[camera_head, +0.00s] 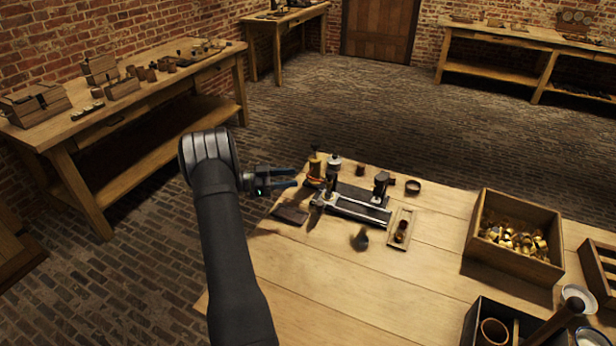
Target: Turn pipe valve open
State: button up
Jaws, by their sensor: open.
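My gripper (295,178) is open and empty, with its blue fingers pointing right at the far left corner of the near table. A small apparatus (362,211) with a dark, flat base and a pale metal bar stands just right of it. A brass-coloured upright piece (315,166) is at the apparatus's left end, close beyond the fingertips. A dark upright cylinder (381,185) stands at its right end. I cannot tell which of these parts is the pipe valve, nor whether a valve is open or shut. No contact between fingers and apparatus is clear.
A wooden box (468,247) of brass pieces stands right on the near table (330,295). A small tray (393,246), a dark flat piece (290,214) and a dark ring (413,187) lie around the apparatus. A dark crate (470,325) is front right. The table's front middle is clear.

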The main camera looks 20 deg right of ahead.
aim_at(330, 172)
jog(key=v, duration=0.3)
jog(key=shift+w+a, duration=0.1)
jog(key=shift+a, duration=0.3)
jog(key=x, duration=1.7)
jog(key=shift+d, duration=0.2)
